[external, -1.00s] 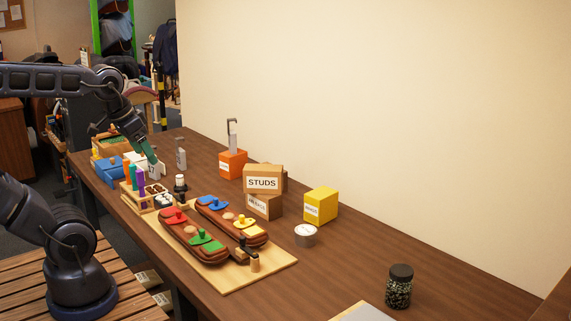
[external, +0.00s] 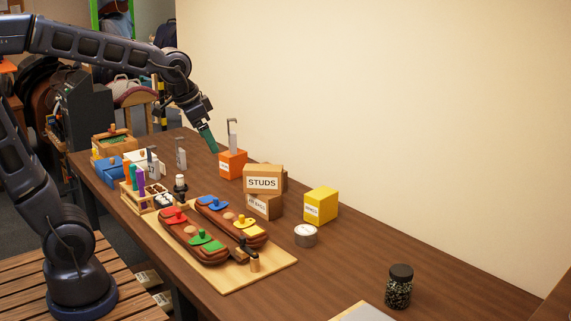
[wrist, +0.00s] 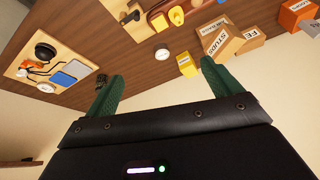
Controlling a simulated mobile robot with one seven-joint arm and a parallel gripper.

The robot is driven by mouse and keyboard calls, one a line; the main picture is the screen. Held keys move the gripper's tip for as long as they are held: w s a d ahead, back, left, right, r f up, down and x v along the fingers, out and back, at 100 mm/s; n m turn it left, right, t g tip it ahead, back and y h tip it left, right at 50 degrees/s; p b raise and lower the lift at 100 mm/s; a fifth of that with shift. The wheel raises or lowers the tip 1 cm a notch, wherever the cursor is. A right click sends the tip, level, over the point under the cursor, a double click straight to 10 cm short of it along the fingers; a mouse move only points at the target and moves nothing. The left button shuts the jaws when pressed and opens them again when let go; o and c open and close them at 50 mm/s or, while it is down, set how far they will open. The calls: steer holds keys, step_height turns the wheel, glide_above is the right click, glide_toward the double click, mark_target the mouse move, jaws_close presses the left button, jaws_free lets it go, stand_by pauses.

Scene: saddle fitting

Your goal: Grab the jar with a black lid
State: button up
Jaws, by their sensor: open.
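The jar with a black lid (external: 399,287) stands upright at the near right of the table in the external view. Its sides are clear and show dark speckled contents. In the wrist view a small dark shape beside the left finger looks like this jar (wrist: 102,80). My gripper (external: 208,139) has green fingers and is raised over the far part of the table, left of the orange box, well away from the jar. In the wrist view my gripper (wrist: 160,78) has its fingers wide apart with nothing between them.
Orange box (external: 232,164), stacked cardboard boxes (external: 263,184), yellow box (external: 321,205) and round tin (external: 305,236) stand along the wall side. A wooden board (external: 230,284) with brown saddle-like pieces lies in front. The table between tin and jar is clear.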

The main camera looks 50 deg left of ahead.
steer(key=w+d+f+m, duration=0.2)
steer(key=w+d+m, duration=0.1)
steer(key=w+d, duration=0.75)
steer(key=m+g+h, duration=0.2)
steer(key=m+h, duration=0.1)
steer(key=m, duration=0.2)
glide_above(398, 270)
steer(key=s+a, duration=0.1)
steer(key=a, duration=0.1)
step_height(398, 270, down, 21)
steer(key=shift+s+d+f, duration=0.1)
steer(key=shift+s+d, duration=0.05)
steer(key=x, duration=0.4)
steer(key=shift+d+f, duration=0.1)
steer(key=shift+f, duration=0.3)
steer(key=shift+a+x, duration=0.15)
steer(key=shift+x, duration=1.2)
steer(key=shift+a+x, duration=0.2)
steer(key=shift+x, duration=1.15)
steer(key=c, duration=1.4)
